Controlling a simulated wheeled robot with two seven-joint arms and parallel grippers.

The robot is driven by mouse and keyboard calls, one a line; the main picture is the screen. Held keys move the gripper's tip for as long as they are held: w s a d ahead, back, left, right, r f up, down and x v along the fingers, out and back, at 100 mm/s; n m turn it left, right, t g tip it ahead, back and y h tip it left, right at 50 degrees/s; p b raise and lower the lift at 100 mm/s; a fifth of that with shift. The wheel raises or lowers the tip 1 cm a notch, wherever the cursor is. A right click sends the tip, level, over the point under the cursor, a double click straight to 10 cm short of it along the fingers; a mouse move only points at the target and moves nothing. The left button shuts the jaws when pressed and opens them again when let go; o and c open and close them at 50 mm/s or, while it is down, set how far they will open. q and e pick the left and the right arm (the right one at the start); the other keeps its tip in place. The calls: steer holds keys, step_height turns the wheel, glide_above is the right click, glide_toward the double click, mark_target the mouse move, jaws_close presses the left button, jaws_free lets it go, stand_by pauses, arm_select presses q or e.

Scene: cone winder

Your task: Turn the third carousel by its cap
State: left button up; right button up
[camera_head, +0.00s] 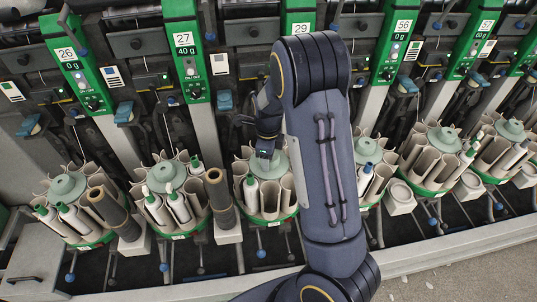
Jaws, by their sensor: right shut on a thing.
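The third carousel (262,207) from the left is a round holder of beige pockets with a green rim. Its pale green cap (281,163) sits at its top centre, partly hidden by my right gripper. My right gripper (265,153) points down from above and is shut on this cap. My right arm hides the carousel's right edge. My left gripper is not in view.
Similar carousels stand to the left, such as the second one (168,175), and to the right, such as this one (442,140). Green numbered panels (187,62) rise behind.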

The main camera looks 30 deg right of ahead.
steer(key=shift+r+m+p, duration=0.1)
steer(key=shift+m+p, duration=0.45)
steer(key=shift+m, duration=0.95)
steer(key=o, duration=1.4)
steer(key=shift+r, duration=3.85)
